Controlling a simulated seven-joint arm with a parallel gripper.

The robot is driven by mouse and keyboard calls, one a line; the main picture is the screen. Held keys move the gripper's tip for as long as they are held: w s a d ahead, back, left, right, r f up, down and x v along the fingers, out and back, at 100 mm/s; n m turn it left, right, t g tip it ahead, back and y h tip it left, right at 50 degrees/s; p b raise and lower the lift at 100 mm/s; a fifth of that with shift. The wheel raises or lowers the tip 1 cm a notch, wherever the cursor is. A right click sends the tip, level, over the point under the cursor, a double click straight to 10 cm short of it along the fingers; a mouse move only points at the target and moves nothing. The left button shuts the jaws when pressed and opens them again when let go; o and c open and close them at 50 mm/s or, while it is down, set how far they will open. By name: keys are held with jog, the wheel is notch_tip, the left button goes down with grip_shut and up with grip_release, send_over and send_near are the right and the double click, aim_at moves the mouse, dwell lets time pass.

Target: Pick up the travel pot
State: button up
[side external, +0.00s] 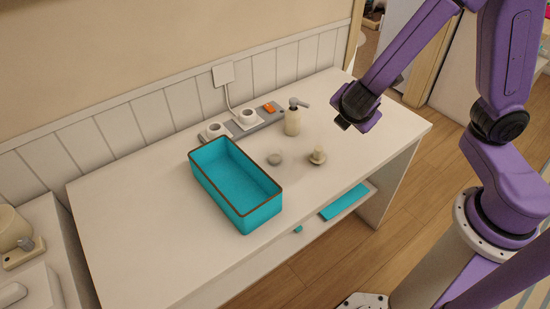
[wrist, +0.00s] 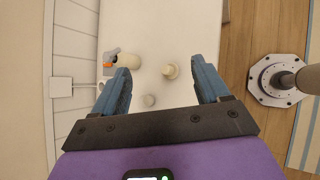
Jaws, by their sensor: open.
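Two small things stand on the white tabletop: a low, round, greyish pot (side external: 275,159) and a cream piece with a knob on top (side external: 317,155). The low round one looks most like the travel pot, but I cannot tell for certain. In the wrist view the round pot (wrist: 149,100) and the knobbed piece (wrist: 170,71) both show between my fingers. My gripper (side external: 345,122) is open and empty, held above the table to the right of both and apart from them. Its two blue fingers are spread wide in the wrist view (wrist: 161,72).
A teal open basket (side external: 205,187) stands left of the small things. A cream pump bottle (side external: 292,122) stands behind them, also in the wrist view (wrist: 128,60). The tabletop's right end is clear.

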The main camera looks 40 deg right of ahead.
jog(key=w+a+f+n+t, duration=0.2)
jog(key=w+f+n, duration=0.1)
jog(key=w, duration=0.2)
jog(key=w+a+f+n+t, duration=0.2)
jog(key=w+f+n+t, duration=0.1)
jog(key=w+n, duration=0.15)
jog(key=n+t+y, duration=0.2)
jog(key=n+y, duration=0.1)
jog(key=n, duration=0.3)
send_over(277, 164)
jog(key=s, duration=0.1)
notch_tip(277, 164, down, 10)
jog(key=shift+s+a+f, duration=0.15)
jog(key=shift+f, duration=1.55)
notch_tip(277, 164, down, 2)
jog(key=shift+f, duration=0.1)
jog(key=shift+x, duration=1.05)
jog(key=shift+w+f, duration=0.3)
jog(key=shift+w, duration=0.15)
jog(key=c, duration=1.1)
